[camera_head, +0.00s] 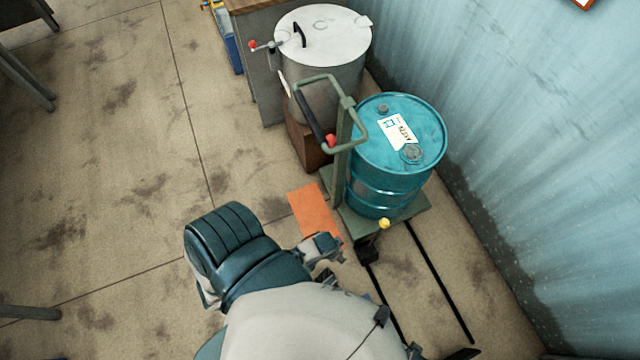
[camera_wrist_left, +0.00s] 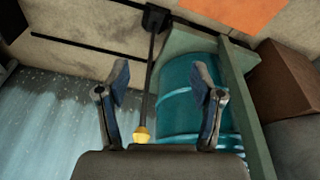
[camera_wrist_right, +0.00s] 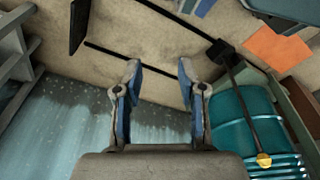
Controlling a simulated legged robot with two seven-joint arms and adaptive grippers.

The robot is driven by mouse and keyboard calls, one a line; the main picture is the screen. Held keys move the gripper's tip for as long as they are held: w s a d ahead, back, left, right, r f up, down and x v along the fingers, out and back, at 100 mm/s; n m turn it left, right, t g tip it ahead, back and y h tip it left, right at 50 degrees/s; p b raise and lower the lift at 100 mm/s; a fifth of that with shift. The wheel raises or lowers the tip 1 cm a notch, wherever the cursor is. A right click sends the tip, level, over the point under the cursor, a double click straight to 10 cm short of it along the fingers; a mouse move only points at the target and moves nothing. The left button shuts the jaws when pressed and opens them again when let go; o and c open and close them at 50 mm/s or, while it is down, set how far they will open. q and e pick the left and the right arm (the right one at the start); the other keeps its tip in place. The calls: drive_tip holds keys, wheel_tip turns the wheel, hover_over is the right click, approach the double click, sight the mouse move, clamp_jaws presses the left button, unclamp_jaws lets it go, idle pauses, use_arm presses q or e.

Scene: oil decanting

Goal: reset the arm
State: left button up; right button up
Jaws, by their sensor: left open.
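My left gripper (camera_wrist_left: 160,85) shows in the left wrist view with its two blue-padded fingers apart and nothing held between them. A thin lever with a yellow knob (camera_wrist_left: 141,134) shows between the fingers in that picture; whether it touches them cannot be told. My right gripper (camera_wrist_right: 159,75) shows in the right wrist view, also with its fingers apart and empty. The lever's yellow knob (camera_wrist_right: 263,160) lies to the right of that gripper there. In the head view, one of my arms rises from the bottom; neither gripper's fingers can be made out clearly.
A blue drum (camera_head: 382,185) stands on a green wheeled cart (camera_head: 410,211) by the pale blue wall (camera_head: 520,130). A lidded metal tank (camera_head: 325,90) stands behind it. An orange floor patch (camera_head: 313,209) lies beside the cart. Floor at the left is mostly clear.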

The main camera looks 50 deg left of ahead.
use_arm(q)
drive_tip(key=s+a+f+m+g+p, duration=0.1)
drive_tip(key=s+a+f+p, duration=0.1)
drive_tip(key=s+f, duration=0.4)
drive_tip(key=s, duration=0.3)
drive_tip(key=shift+a+f, duration=0.15)
drive_tip(key=shift+f, duration=0.2)
use_arm(e)
drive_tip(key=s+f, duration=0.2)
drive_tip(key=f, duration=0.2)
drive_tip(key=shift+s+d+f, duration=0.15)
drive_tip(key=shift+s+d, duration=0.2)
drive_tip(key=shift+s, duration=0.05)
